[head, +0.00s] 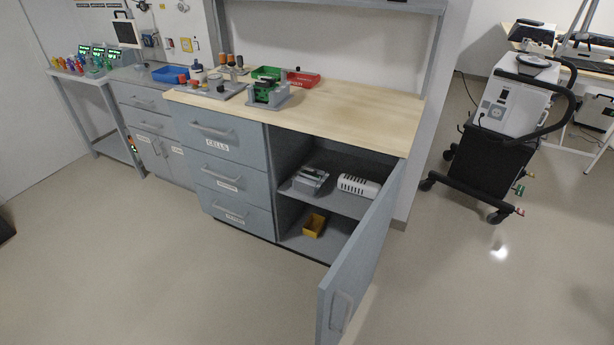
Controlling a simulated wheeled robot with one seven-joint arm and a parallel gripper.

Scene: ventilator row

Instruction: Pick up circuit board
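A small green piece (265,90), which looks like the circuit board, sits in a grey fixture (268,103) on the wooden bench top (345,108). It is small in the head view, so I cannot make out its details or how firmly it sits. Other green items are on the bench and side table, so I cannot be sure which is the board. My gripper is not in view.
The cabinet door (362,250) stands wide open into the floor space. Inside are a grey device (311,180), a white box (358,186) and a yellow bin (314,225). A ventilator cart (495,150) stands at right.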

